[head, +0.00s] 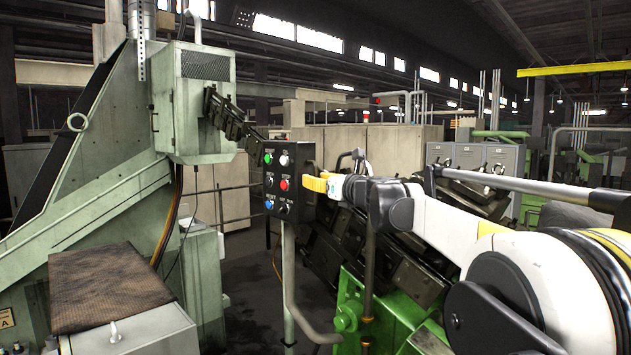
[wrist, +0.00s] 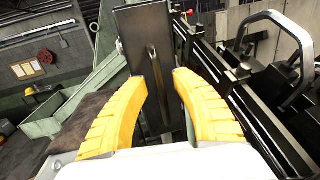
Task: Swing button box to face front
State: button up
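The black button box (head: 286,180) stands on a grey post (head: 288,270) near the middle of the head view. Its face shows several green, white, red, blue and black controls and is turned mostly toward the head camera. My gripper (head: 313,184) is at the right edge of the box, with yellow fingers. A dark flat panel, apparently the button box (wrist: 132,45), lies beyond the fingertips. I cannot tell whether a finger touches it.
A pale green machine with a cabinet (head: 195,105) stands at the left. A dark mat (head: 105,285) lies on a low surface at front left. Dark and green machinery (head: 395,310) sits below my arm.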

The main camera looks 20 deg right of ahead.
jog(key=s+d, duration=0.1)
jog(key=s, duration=1)
jog(key=shift+s+d, duration=0.3)
jog(key=s+a+f+n+g+y+b, duration=0.15)
jog(key=s+a+f+n+b, duration=0.35)
jog(key=f, duration=0.5)
jog(key=s+a+f+n+g+b, duration=0.35)
jog(key=a+f+n+b, duration=0.2)
jog(key=a+f, duration=0.35)
jog(key=s+a+f+n+g+b, duration=0.1)
jog(key=s+a+f+n+b, duration=0.5)
jog(key=f, duration=0.6)
jog(key=s+f+n+g+h+b, duration=0.1)
jog(key=s+f+n+b, duration=0.3)
jog(key=f, duration=0.6)
jog(key=s+f+n+g+h+b, duration=0.2)
jog(key=s+f+n+b, duration=0.2)
jog(key=s+f+n, duration=0.3)
jog(key=s+f+n+g+h+b, duration=0.1)
jog(key=s+f+n+b, duration=0.3)
jog(key=f, duration=1.1)
jog(key=s+n, duration=0.2)
jog(key=s, duration=0.1)
jog(key=shift+f+n+g, duration=0.25)
jog(key=shift+n+g, duration=0.1)
jog(key=shift+g, duration=0.05)
jog(key=shift+d, duration=0.1)
